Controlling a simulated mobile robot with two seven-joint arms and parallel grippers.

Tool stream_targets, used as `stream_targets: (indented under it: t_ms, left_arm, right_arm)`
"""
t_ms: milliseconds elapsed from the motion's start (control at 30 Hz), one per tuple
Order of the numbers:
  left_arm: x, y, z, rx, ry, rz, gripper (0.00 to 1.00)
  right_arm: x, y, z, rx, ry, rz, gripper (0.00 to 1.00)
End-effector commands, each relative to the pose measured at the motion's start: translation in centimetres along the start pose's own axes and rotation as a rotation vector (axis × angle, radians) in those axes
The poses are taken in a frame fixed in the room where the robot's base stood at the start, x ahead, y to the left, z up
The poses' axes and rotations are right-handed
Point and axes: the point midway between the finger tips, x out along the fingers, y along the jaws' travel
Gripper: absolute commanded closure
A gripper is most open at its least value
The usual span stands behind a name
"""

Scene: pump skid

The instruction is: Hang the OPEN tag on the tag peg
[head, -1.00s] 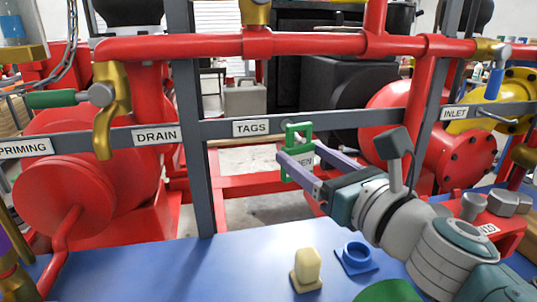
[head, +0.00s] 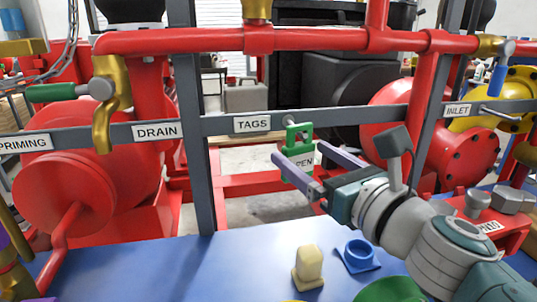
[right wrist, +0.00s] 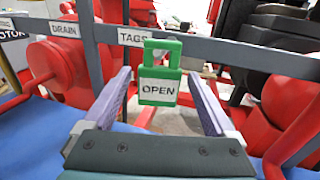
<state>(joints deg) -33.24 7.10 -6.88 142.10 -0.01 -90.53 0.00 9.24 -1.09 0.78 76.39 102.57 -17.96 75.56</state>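The green OPEN tag (head: 299,150) is upright against the grey rail, just right of the TAGS label (head: 252,123). The tag peg (head: 290,121) sticks out of the rail at the tag's top opening, and the tag appears to hang on it. In the right wrist view the tag (right wrist: 159,86) shows its white OPEN plate facing me. My right gripper (head: 297,157) is open, with one purple finger on each side of the tag. In the right wrist view the gripper (right wrist: 160,88) shows clear gaps between fingers and tag. My left gripper is not in view.
The grey rail (head: 350,116) runs across the skid, with a red pipe (head: 320,42) above it. A blue bench (head: 235,262) lies below, bearing a cream block (head: 308,268) and a blue ring holder (head: 358,256). A red flanged pump (head: 465,145) stands to the right.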

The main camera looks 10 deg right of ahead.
Motion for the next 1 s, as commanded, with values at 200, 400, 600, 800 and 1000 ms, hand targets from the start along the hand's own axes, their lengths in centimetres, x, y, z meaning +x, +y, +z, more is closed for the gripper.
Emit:
stream_targets:
  t_ms: [200,400,600,800,1000]
  left_arm:
    - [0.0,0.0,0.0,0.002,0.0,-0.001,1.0]
    - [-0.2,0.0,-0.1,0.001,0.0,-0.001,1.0]
    - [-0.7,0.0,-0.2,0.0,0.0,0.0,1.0]
    - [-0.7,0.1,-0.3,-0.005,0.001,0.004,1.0]
    - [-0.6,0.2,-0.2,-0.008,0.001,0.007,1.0]
  right_arm:
    - [0.0,0.0,0.0,0.0,0.0,0.0,0.0]
    - [-0.7,0.0,-0.1,0.0,0.003,-0.001,0.0]
    - [-4.0,-0.1,-0.1,-0.001,0.004,-0.002,0.0]
    - [-7.7,0.0,-0.1,-0.001,0.003,-0.001,0.0]
    - [-9.7,0.0,-0.1,-0.001,0.001,0.0,0.0]
